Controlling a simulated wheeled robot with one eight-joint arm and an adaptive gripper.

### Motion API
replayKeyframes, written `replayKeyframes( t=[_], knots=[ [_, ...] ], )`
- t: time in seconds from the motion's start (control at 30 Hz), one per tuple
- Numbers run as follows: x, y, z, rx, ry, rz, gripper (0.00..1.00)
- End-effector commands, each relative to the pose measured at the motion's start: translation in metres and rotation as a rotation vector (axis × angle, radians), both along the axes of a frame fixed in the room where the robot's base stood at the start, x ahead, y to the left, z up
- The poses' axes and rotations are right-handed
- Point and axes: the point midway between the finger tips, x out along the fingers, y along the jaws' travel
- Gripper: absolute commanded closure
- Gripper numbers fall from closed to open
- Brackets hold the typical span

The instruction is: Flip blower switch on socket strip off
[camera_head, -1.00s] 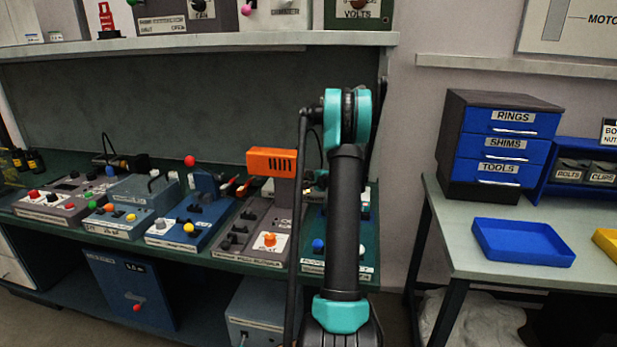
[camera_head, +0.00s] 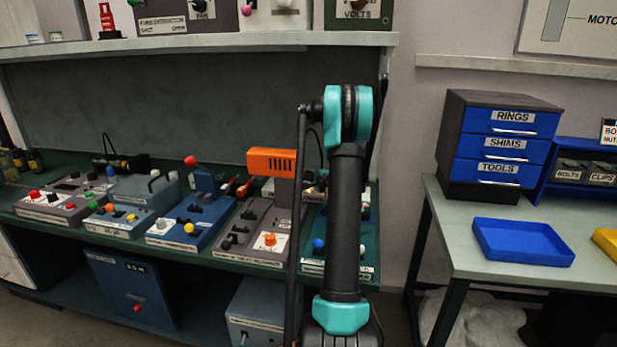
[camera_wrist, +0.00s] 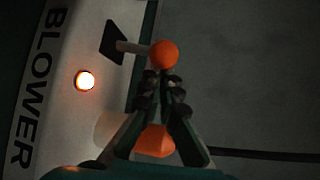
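In the wrist view, a pale strip marked BLOWER (camera_wrist: 34,85) runs down the left side. A round lamp (camera_wrist: 85,80) on it glows orange-white. A switch lever with an orange ball tip (camera_wrist: 164,54) sticks out to the right from a dark square base (camera_wrist: 116,42). My gripper (camera_wrist: 160,76) has its dark fingertips close together, just below the ball in the picture; I cannot tell whether they touch it. Another orange part (camera_wrist: 154,141) shows between and behind the fingers. In the head view my arm hides the gripper and the switch.
A shelf (camera_head: 200,42) runs above. A side table on the right holds a blue tray (camera_head: 523,243) and drawers (camera_head: 510,145).

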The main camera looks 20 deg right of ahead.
Motion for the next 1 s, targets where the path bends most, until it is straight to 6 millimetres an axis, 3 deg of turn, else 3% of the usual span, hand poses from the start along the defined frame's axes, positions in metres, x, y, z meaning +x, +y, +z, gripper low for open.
replayKeyframes(
  t=[0.33,0.67,1.0],
  knots=[
    [-0.015,0.013,0.002,0.001,0.0,0.004,1.0],
    [-0.02,0.01,0.004,0.0,0.001,0.002,1.0],
    [-0.08,0.004,0.017,0.001,0.0,-0.001,1.0]
  ],
)
